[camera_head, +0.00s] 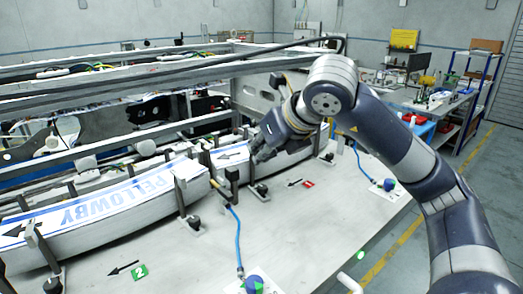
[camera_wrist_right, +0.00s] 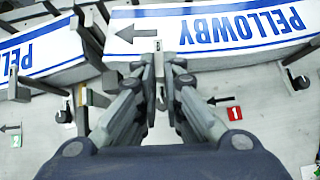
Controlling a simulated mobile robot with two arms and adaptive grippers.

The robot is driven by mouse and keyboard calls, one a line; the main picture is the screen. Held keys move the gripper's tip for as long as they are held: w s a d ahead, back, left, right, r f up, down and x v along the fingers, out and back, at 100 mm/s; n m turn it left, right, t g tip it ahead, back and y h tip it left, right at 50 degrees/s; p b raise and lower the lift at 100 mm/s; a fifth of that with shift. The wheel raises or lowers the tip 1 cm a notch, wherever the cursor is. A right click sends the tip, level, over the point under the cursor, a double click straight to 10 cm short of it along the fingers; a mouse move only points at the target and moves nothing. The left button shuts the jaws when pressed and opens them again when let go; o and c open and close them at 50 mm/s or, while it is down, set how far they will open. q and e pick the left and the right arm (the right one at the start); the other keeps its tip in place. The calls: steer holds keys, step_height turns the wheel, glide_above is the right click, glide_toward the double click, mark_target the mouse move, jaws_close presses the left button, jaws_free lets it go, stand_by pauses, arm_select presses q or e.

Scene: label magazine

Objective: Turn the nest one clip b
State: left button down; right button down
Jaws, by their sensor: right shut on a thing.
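My right gripper (camera_head: 258,153) is at the near edge of the label stack by the nest marked with a red 1 tag (camera_head: 308,183). In the wrist view its fingers (camera_wrist_right: 162,75) are closed on a small grey upright clip (camera_wrist_right: 158,55) beside the stack. The fingers hide the clip's lower part. The stack's blue PELLOWBY lettering (camera_wrist_right: 245,22) and a black arrow show beyond it. The red 1 tag (camera_wrist_right: 238,140) lies on the plate to the right of the fingers. Which letter this clip bears cannot be read. My left gripper is out of view.
Several other dark clips, such as one (camera_head: 232,180), stand along the stack. A green 2 tag (camera_head: 140,271) lies on the pale plate. A blue cable (camera_head: 238,240) runs to a knob (camera_head: 253,284). Bare plate lies in front.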

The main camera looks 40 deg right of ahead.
steer(key=shift+d+f+n+y+b, duration=0.15)
steer(key=shift+d+n+y+b, duration=0.2)
steer(key=shift+n+y+b, duration=0.4)
steer(key=shift+w+d+r+n+g+y+p, duration=0.1)
steer(key=shift+w+d+n+g+y+p, duration=0.5)
steer(key=shift+n+g+y+p, duration=1.3)
steer(key=shift+w+d+r+n+g+y+p, duration=0.1)
steer(key=shift+w+d+n+g+y+p, duration=0.7)
steer(key=shift+n+p, duration=2.05)
steer(key=shift+w+d+n+g+y+p, duration=0.4)
steer(key=shift+n+g+y+p, duration=0.9)
steer(key=shift+n, duration=2)
steer(key=shift+w+a+f+g+h, duration=0.15)
steer(key=shift+g+h, duration=0.1)
steer(key=shift+g, duration=0.15)
steer(key=c, duration=1.7)
jaws_free()
